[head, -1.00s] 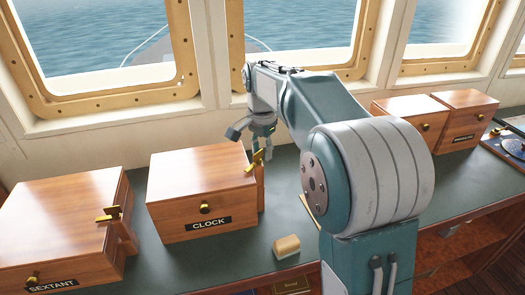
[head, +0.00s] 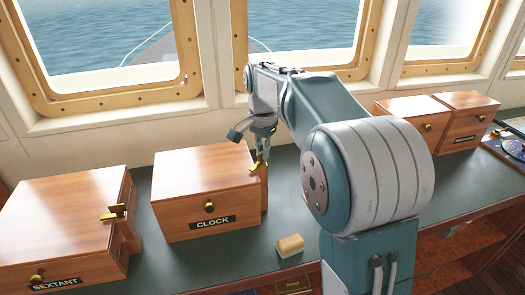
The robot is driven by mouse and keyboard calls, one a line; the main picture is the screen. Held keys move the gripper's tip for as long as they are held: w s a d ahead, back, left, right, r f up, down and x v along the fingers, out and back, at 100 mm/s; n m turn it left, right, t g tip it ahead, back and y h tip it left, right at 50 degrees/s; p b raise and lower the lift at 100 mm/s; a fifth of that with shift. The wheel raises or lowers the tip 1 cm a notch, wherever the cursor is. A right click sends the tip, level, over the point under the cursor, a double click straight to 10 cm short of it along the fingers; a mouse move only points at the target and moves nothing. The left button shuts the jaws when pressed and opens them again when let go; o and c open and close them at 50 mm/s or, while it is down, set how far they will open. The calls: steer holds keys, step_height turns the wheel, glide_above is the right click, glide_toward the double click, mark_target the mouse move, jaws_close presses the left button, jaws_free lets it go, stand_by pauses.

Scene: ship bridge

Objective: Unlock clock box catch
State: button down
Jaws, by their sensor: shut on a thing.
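The clock box (head: 190,180) is a brown wooden box with a brass knob and a black CLOCK label on its front. It stands shut on the dark green counter. A brass catch (head: 258,168) is at its right side, near the top edge. My gripper (head: 261,152) reaches down from above at that side and is shut on the catch. The fingertips are small here and partly hidden by the gripper's own body.
The sextant box (head: 60,215) with its own brass catch (head: 115,212) stands at left. A small wooden block (head: 290,245) lies on the counter (head: 240,258) in front. Two more wooden boxes (head: 408,108) stand at the far right, below the windows.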

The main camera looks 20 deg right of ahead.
steer(key=n, duration=0.5)
steer(key=shift+a+n, duration=0.1)
steer(key=shift+n, duration=0.3)
steer(key=n, duration=0.4)
steer(key=shift+n, duration=0.3)
steer(key=c, duration=0.8)
jaws_free()
